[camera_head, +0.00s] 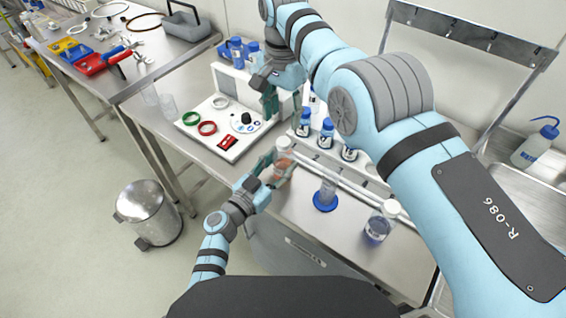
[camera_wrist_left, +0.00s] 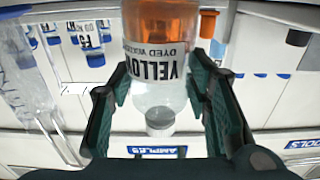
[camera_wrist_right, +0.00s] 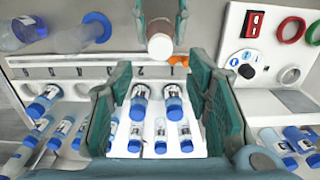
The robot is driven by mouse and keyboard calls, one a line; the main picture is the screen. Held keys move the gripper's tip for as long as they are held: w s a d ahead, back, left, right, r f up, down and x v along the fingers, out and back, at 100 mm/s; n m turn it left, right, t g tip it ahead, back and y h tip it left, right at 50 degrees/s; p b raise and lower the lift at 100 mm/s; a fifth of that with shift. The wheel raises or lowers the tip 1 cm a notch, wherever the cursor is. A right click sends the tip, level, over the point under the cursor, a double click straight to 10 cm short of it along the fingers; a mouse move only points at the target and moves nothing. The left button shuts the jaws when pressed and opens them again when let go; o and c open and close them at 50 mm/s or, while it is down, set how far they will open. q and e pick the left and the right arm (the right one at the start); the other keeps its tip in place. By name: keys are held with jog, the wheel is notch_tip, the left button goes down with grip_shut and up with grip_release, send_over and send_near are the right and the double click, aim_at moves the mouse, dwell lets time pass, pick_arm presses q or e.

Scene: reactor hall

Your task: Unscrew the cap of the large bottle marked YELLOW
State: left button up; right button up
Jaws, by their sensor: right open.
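The large YELLOW bottle (camera_head: 281,162), clear with orange liquid and a white cap (camera_head: 283,143), is above the front of the bench. Its label shows upside down in the left wrist view (camera_wrist_left: 158,60), cap (camera_wrist_left: 160,119) toward the bottom. My left gripper (camera_head: 270,168) has its fingers on both sides of the bottle body and appears shut on it; the bottle's base is hidden in the head view. My right gripper (camera_head: 284,103) is open and empty, above and behind the bottle. In the right wrist view the cap (camera_wrist_right: 160,47) shows beyond its fingertips, apart from them.
Several blue-capped small bottles (camera_head: 326,133) stand in a white rack behind. A cylinder on a blue foot (camera_head: 325,196) and another large bottle (camera_head: 381,222) stand to the right. A panel with red and green rings (camera_head: 207,128) lies left. Free bench top lies in front.

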aim_at(283, 141)
pick_arm(q)
jog(key=shift+f, duration=0.15)
grip_shut()
pick_arm(e)
jog(key=shift+w, duration=0.1)
jog(key=m, duration=0.3)
jog(key=shift+m, duration=0.3)
pick_arm(q)
jog(key=shift+f, duration=0.1)
pick_arm(e)
jog(key=m, duration=0.3)
jog(key=shift+m, duration=0.3)
jog(key=m, duration=0.6)
jog(key=shift+m, duration=0.3)
jog(key=m, duration=0.3)
jog(key=shift+d+f+m, duration=0.1)
jog(key=shift+f+m, duration=0.1)
jog(key=shift+m, duration=0.2)
pick_arm(q)
jog(key=shift+s+f, duration=0.1)
jog(key=shift+f, duration=0.05)
pick_arm(e)
notch_tip(283, 141, down, 8)
jog(key=shift+r, duration=0.15)
jog(key=shift+c, duration=0.4)
